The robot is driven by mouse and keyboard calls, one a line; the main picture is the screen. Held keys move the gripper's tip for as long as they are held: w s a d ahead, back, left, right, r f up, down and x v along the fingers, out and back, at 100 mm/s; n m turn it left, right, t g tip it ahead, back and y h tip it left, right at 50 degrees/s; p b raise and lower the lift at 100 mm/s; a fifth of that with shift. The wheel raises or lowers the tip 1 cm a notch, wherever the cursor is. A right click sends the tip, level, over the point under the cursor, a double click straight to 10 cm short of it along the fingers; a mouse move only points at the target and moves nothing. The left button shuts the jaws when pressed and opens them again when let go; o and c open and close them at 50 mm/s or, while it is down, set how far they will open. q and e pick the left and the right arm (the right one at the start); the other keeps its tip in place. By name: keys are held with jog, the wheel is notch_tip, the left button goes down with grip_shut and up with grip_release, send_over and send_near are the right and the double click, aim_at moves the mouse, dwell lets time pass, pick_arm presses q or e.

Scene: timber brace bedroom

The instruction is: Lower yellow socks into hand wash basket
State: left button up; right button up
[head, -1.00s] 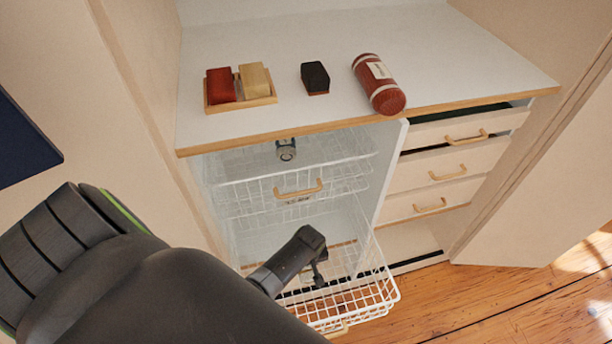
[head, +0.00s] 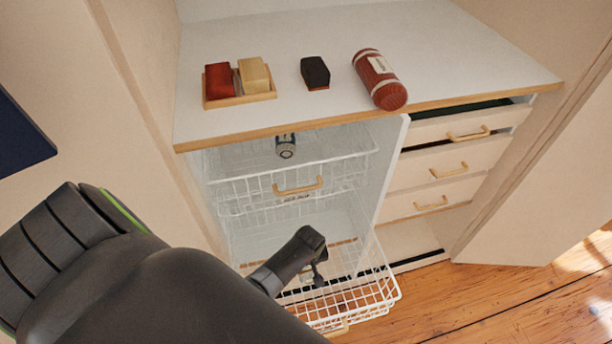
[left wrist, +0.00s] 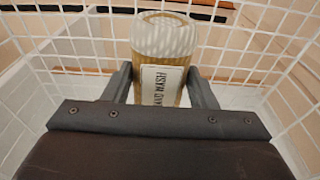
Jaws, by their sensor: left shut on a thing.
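The yellow socks (left wrist: 163,60) show in the left wrist view as a tan-yellow roll with a pale, striped end and a white label reading HAND WASH. My left gripper (left wrist: 160,88) is shut on the roll, one finger on each side. White basket wire surrounds it in that view. In the head view my left gripper (head: 319,277) is low, over the pulled-out lower wire basket (head: 388,278). The socks are not discernible there, hidden by my arm. I cannot tell whether the roll touches the basket floor. My right gripper is not in view.
An upper wire basket (head: 244,189) with a wooden handle hangs above, holding a small grey roll (head: 286,146). The counter (head: 450,60) bears a tray with red and cream blocks, a dark block and a red-brown roll (head: 380,80). Drawers (head: 440,172) stand at right.

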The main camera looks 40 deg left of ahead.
aim_at(308, 271)
pick_arm(q)
jog(key=shift+f+b, duration=0.95)
jog(key=shift+f, duration=0.3)
dwell(0.4)
jog(key=o, duration=1.1)
jog(key=shift+c, duration=0.2)
notch_tip(308, 271, up, 17)
jog(key=s+d+p, duration=0.1)
jog(key=d+p, duration=0.1)
jog(key=p, duration=0.2)
jog(key=shift+s+r+p, duration=0.15)
jog(key=shift+s+p, duration=0.2)
